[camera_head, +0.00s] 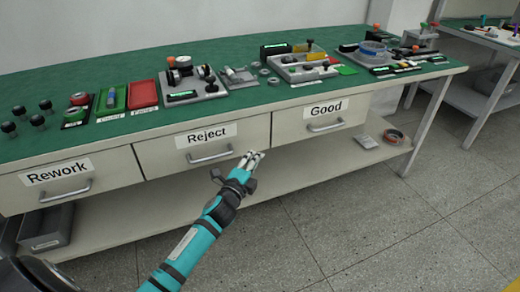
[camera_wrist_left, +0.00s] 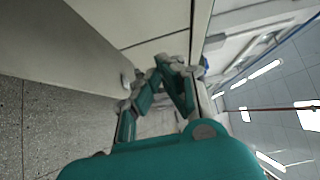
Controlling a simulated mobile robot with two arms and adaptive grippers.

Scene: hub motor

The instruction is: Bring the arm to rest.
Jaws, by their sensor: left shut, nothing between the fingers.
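My left gripper (camera_head: 252,158) is shut and empty in the head view. It is in front of the bench, between the Reject drawer (camera_head: 180,156) and the Good drawer (camera_head: 290,128), and looks apart from both. In the left wrist view its fingers (camera_wrist_left: 160,82) show near the middle with their tips together. My left arm (camera_head: 200,232), teal and black, reaches up from the bottom of the head view. My right gripper is in neither view.
The green-topped bench (camera_head: 225,115) carries several trays and fixtures. The Rework drawer (camera_head: 75,180) and the other two look closed. The floor (camera_head: 390,225) at right is clear.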

